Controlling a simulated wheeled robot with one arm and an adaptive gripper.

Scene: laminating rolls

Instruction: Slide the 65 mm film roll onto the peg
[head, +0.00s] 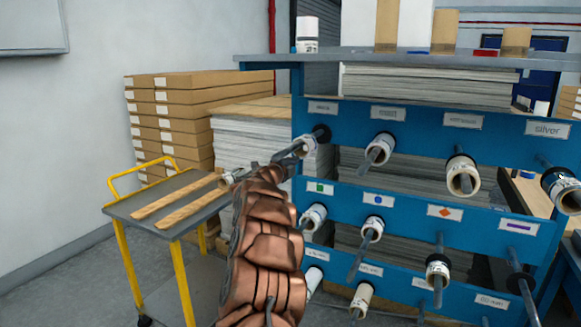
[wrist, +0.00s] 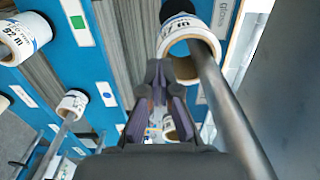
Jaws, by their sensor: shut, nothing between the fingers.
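A white film roll with dark print (wrist: 188,38) sits on the round metal peg (wrist: 232,110) under the "gloss" label in the wrist view. In the head view this roll (head: 308,145) is on the top-left peg, near the blue panel. The print is too unclear to tell whether it says 65 mm. My gripper (wrist: 158,72) is shut and empty, beside the peg and just short of the roll. I cannot tell whether its fingertips touch the roll. In the head view my copper arm hides part of the area below.
The blue rack (head: 398,118) carries several other pegs with rolls, sticking out towards me. A grey cart (head: 165,208) with yellow legs stands left, with long brown strips and a whitish roll-like thing (head: 228,178) on it. Stacked boxes (head: 195,95) stand behind. Floor shows at lower left.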

